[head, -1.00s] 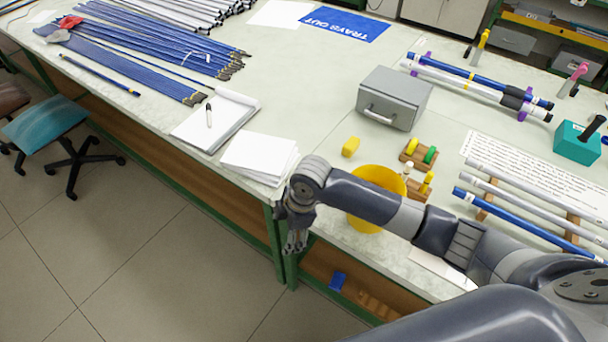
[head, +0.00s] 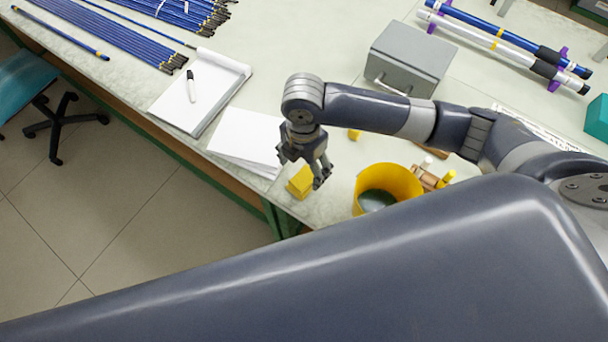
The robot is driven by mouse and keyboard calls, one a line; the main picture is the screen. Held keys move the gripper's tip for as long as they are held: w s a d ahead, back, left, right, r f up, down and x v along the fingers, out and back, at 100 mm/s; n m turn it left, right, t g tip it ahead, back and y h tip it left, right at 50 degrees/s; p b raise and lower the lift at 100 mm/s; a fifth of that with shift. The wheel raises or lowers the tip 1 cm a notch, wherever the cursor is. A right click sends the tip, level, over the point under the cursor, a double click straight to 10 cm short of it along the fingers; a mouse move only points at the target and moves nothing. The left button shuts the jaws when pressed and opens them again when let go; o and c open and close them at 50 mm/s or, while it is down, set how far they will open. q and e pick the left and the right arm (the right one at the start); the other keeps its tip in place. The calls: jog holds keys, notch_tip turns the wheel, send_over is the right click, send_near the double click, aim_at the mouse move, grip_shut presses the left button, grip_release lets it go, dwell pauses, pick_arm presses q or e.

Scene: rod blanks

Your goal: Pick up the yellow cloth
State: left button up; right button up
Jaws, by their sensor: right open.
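A yellow folded piece, which looks like the yellow cloth (head: 301,184), lies on the table near its front edge, just right of the white paper stack. My right gripper (head: 302,167) is over it, pointing down, with its fingers spread and empty. The fingers cover part of the cloth, and I cannot tell whether they touch it. A second small yellow piece (head: 354,134) shows partly behind my right arm, near the grey box. My left gripper is not in view.
A yellow bucket (head: 404,180) stands right of the cloth. The paper stack (head: 247,137) and a notepad with a marker (head: 190,87) lie to the left. A grey box (head: 408,58) stands behind my right arm. My own large link covers the lower picture.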

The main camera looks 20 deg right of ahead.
aim_at(304, 178)
jog(key=shift+f, duration=0.45)
jog(key=shift+w+f, duration=0.15)
jog(key=shift+f, duration=0.15)
notch_tip(304, 178, down, 4)
jog(key=shift+f+p, duration=0.25)
jog(key=shift+p, duration=0.55)
jog(key=shift+f, duration=0.25)
jog(key=shift+d, duration=0.1)
jog(key=shift+c, duration=0.7)
jog(key=c, duration=0.5)
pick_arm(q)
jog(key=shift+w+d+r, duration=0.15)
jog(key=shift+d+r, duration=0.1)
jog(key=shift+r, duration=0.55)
pick_arm(e)
jog(key=c, duration=0.5)
